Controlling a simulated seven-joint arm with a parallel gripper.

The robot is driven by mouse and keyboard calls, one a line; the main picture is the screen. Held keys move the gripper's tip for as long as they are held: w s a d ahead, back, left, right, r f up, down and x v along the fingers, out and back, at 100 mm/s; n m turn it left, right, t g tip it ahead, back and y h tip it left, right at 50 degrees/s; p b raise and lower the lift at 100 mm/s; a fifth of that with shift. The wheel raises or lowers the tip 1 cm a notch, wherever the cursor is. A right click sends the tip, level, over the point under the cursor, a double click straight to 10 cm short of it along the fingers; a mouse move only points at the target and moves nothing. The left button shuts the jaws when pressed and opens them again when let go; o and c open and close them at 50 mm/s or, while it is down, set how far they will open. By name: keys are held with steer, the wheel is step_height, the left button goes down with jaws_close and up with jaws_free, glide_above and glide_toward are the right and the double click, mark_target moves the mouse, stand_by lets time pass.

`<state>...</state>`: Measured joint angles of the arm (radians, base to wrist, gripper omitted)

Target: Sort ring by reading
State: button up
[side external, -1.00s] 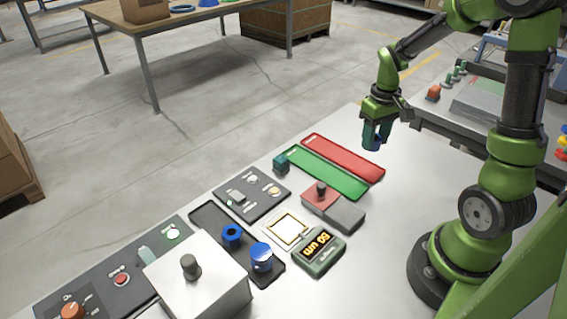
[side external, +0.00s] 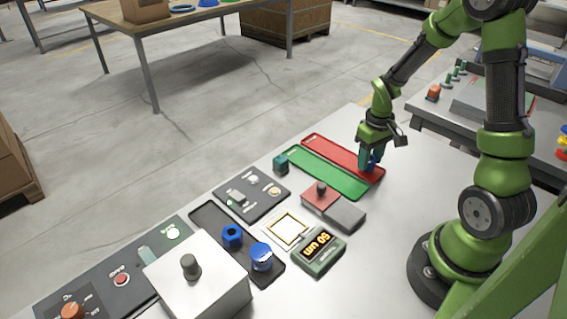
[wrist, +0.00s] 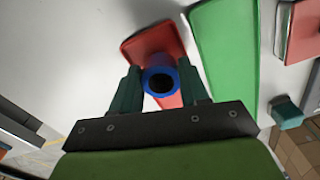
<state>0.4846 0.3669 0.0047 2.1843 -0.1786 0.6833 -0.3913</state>
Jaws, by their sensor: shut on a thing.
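My gripper (side external: 371,163) is shut on a blue ring (wrist: 161,82), which shows between the teal fingers in the wrist view with its dark hole facing the camera. In the side view the ring is low at the right end of the red tray (side external: 335,153); I cannot tell whether it touches the tray. The green tray (side external: 325,172) lies beside the red one and looks empty. The gauge (side external: 319,250) has a lit display that seems to read 50 um. A blue ring-like part (side external: 232,235) and a blue capped part (side external: 261,257) are in the black tray (side external: 207,215).
A teal cube (side external: 281,163) sits at the green tray's left end. Control panels (side external: 252,193) and a white box (side external: 197,277) take up the left. The table near my base is clear.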

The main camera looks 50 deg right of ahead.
steer(key=shift+f, duration=0.5)
stand_by(0.4)
steer(key=o, duration=1.2)
steer(key=shift+o, duration=0.2)
step_height(320, 180, up, 16)
steer(key=s+a+r+t+y, duration=0.1)
steer(key=s+a+r+t, duration=0.2)
steer(key=a, duration=0.6)
steer(key=s+a+r+m+t+y, duration=0.1)
steer(key=s+a+r+t, duration=0.2)
steer(key=a, duration=0.6)
steer(key=shift+a+r+t, duration=0.35)
steer(key=shift+r+t, duration=0.25)
